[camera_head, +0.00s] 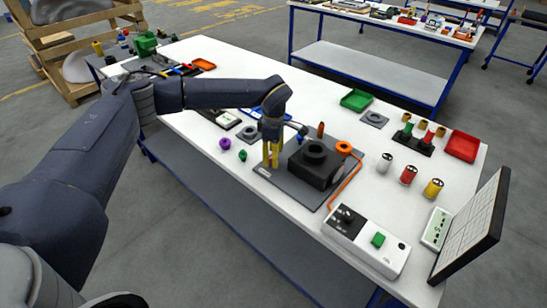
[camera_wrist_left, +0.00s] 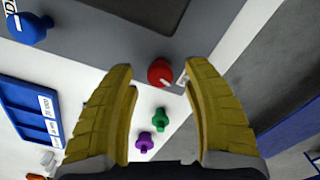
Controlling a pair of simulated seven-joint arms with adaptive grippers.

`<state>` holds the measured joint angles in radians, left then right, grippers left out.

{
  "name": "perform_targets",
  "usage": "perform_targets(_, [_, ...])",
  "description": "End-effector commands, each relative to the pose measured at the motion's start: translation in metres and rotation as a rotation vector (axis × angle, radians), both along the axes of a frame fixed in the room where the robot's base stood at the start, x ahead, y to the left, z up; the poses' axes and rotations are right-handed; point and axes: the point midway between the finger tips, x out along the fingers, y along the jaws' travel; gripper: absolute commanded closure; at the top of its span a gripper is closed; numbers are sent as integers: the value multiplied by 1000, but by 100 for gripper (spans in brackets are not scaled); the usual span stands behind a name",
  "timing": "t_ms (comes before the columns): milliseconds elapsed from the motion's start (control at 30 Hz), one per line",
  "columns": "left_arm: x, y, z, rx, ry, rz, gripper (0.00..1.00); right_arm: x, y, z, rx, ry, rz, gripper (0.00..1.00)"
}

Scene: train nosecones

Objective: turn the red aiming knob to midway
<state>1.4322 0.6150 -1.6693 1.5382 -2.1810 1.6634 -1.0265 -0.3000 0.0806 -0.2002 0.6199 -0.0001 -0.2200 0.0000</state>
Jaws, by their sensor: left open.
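The red aiming knob (camera_wrist_left: 160,72) is a round red knob with a pale pointer mark, at the edge of the dark grey plate (camera_wrist_left: 125,40) in the left wrist view. My left gripper (camera_head: 270,163) has yellow fingers, pointing down over the left part of that plate in the head view. It is open, with the red knob showing between its fingertips, apparently untouched. In the head view I cannot make out the red knob; the fingers probably hide it. A blue knob (camera_wrist_left: 30,28) is on the plate's other side. My right gripper is not in view.
A black block (camera_head: 316,168) stands on the plate, right of the fingers. A purple piece (camera_head: 225,143) and a green piece (camera_head: 243,155) stand on the white table to the left. An orange cable (camera_head: 346,184) runs to a white control box (camera_head: 366,240).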

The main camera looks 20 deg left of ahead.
Motion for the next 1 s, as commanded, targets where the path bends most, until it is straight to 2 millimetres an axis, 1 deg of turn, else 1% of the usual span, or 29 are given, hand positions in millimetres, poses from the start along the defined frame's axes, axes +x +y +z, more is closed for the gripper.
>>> perform_targets(200, [0, 0, -11, 1, 0, 0, 50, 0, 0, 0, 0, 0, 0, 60])
perform_targets(533, [0, 0, -13, 1, 0, 0, 50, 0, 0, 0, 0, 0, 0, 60])
perform_targets(567, [0, 0, -13, 1, 0, 0, 48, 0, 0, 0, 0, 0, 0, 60])
perform_targets(1000, [0, 0, -13, 1, 0, 0, 99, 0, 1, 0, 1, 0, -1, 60])
